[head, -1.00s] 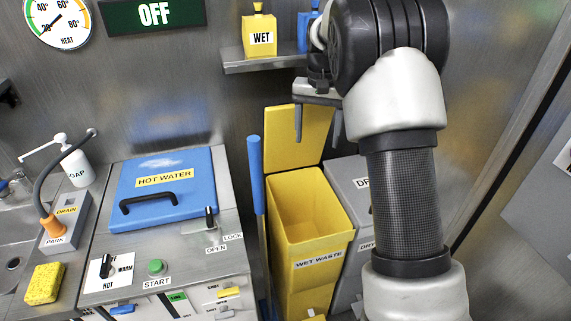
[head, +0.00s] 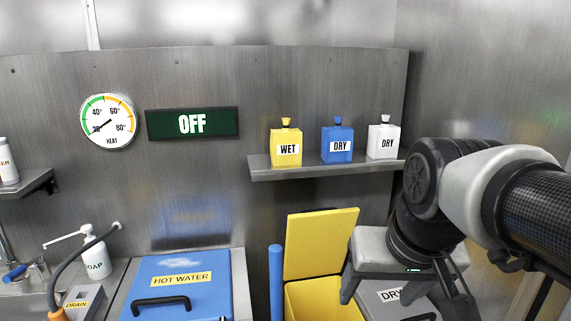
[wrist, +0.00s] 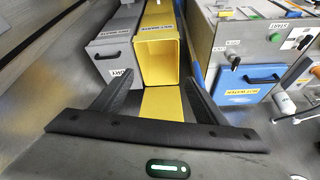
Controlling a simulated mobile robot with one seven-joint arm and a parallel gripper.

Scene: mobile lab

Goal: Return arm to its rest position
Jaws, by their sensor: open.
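My gripper (head: 405,300) is at the lower right of the head view, with my arm reaching in from the right edge. Its two dark fingers are spread apart and point down, with nothing between them. In the wrist view my gripper (wrist: 161,80) also shows open and empty. Beyond its fingers is the open yellow wet waste bin (wrist: 160,62), which looks empty inside. The gripper is apart from the bin. In the head view the gripper overlaps the grey dry bin (head: 392,297).
A shelf (head: 330,168) holds one yellow WET bottle (head: 286,145), a blue DRY bottle (head: 337,142) and a white DRY bottle (head: 383,138). The blue hot water lid (head: 170,280) is shut. The display (head: 192,124) reads OFF. A soap bottle (head: 95,258) stands at left.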

